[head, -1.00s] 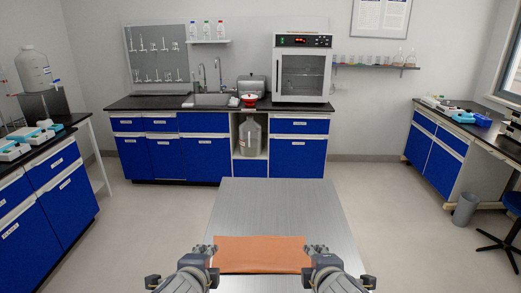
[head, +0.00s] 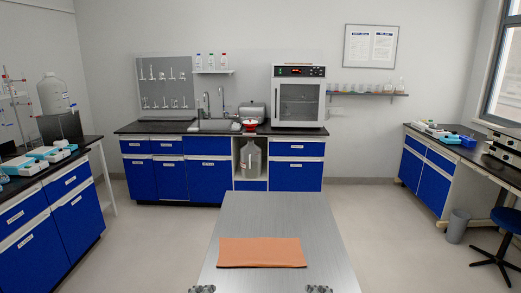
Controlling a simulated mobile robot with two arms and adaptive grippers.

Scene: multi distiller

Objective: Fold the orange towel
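The orange towel (head: 261,252) lies flat on the grey metal table in the head view, as a wide, narrow rectangle with straight edges. A dark line shows along its front edge. Only the tips of my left gripper (head: 202,289) and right gripper (head: 319,289) show at the bottom edge of the picture, in front of the towel and apart from it. Neither appears to touch the towel. Too little of either gripper shows to tell whether it is open or shut.
The metal table (head: 275,215) is bare around the towel. Beyond it, across open floor, stands a blue cabinet counter (head: 210,180) with a sink and an oven (head: 299,97). Benches stand at left and right, with a stool (head: 499,240) at right.

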